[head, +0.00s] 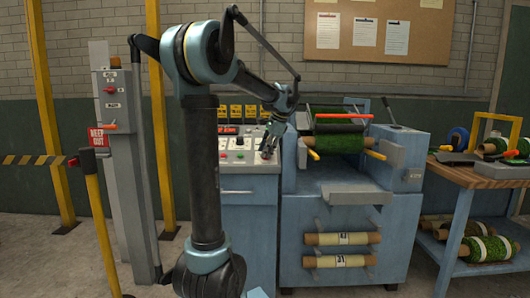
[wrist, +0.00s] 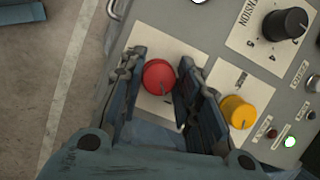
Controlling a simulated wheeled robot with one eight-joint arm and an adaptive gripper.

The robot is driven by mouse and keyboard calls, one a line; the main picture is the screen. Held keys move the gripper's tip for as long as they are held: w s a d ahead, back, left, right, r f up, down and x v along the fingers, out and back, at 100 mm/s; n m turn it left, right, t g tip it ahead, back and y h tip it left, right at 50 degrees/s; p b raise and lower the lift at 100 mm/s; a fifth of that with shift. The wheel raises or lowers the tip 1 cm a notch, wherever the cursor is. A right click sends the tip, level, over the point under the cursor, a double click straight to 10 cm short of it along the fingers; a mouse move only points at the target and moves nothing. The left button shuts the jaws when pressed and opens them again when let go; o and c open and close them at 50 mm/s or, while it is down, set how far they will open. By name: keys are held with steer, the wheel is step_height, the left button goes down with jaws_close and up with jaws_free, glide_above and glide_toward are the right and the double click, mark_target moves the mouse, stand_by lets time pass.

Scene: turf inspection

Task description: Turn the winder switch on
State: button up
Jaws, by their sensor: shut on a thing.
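A red rotary knob (wrist: 159,77) with a pointer mark sits on the grey control panel (wrist: 195,40) in the wrist view. My gripper (wrist: 160,72) has one finger on each side of the red knob and is shut on it. The label plate under this knob is mostly hidden by my fingers. A yellow knob (wrist: 238,112) stands just to the right of my right finger; its label is hard to read. In the head view my gripper (head: 268,152) is down at the control panel (head: 235,153), and the red knob cannot be made out there.
A black dial (wrist: 285,24) marked TENSION is at the upper right of the panel.

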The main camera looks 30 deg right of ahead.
steer(key=shift+w, duration=0.1)
steer(key=o, duration=1.1)
steer(key=shift+c, duration=0.2)
steer(key=shift+r, duration=0.1)
steer(key=v, duration=1.1)
steer(key=shift+r, duration=0.35)
